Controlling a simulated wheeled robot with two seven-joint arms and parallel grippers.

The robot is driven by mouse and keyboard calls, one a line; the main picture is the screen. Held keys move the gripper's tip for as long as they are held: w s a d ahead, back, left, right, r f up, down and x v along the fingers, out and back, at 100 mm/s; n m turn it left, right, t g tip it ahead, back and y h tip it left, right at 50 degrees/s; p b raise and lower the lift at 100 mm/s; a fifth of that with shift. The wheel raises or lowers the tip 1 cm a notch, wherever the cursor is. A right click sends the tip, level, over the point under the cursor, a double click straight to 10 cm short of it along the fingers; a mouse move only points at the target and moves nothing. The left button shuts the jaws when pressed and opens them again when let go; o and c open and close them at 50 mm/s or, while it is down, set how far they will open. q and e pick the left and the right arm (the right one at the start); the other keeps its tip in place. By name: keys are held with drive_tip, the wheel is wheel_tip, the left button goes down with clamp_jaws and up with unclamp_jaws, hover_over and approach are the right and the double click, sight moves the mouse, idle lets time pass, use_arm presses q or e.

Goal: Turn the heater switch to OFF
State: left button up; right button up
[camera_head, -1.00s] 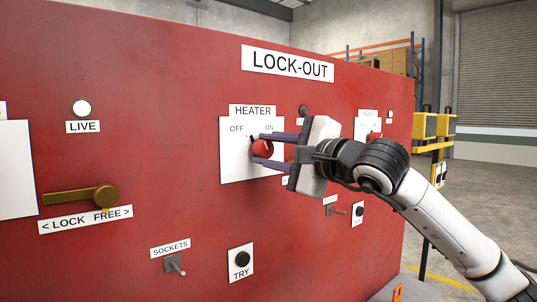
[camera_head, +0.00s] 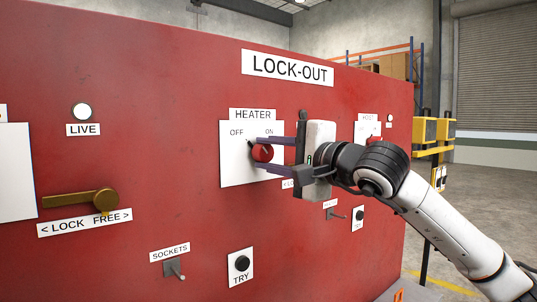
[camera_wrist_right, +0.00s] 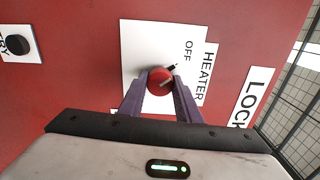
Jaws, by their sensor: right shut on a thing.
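The heater switch is a red round knob (camera_head: 263,153) on a white plate (camera_head: 236,172) under the HEATER label (camera_head: 253,114), with OFF printed at upper left and ON at upper right. My right gripper (camera_head: 262,154) reaches in from the right, its two purple fingers around the knob, one above and one below. In the right wrist view the knob (camera_wrist_right: 159,82) sits between the fingertips (camera_wrist_right: 160,79), shut on it. A small dark piece shows at the knob's edge on the OFF side; the exact pointer angle is hard to read. My left gripper is not in view.
The red panel carries a LIVE lamp (camera_head: 82,111), a brass lock lever (camera_head: 82,199), a SOCKETS toggle (camera_head: 175,270) and a black TRY button (camera_head: 242,263). Another red knob (camera_head: 374,137) is behind my gripper, to the right. Open floor lies right of the panel.

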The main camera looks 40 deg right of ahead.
drive_tip(key=o, duration=1.1)
drive_tip(key=shift+c, duration=0.2)
drive_tip(key=shift+s+f+b, duration=0.1)
drive_tip(key=shift+s+b, duration=0.2)
drive_tip(key=shift+s, duration=0.2)
use_arm(q)
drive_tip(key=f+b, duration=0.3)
drive_tip(key=b, duration=0.1)
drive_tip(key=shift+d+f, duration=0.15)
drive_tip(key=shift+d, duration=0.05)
use_arm(e)
drive_tip(key=s, duration=0.9)
drive_tip(key=shift+s+d, duration=0.15)
drive_tip(key=shift+d, duration=0.2)
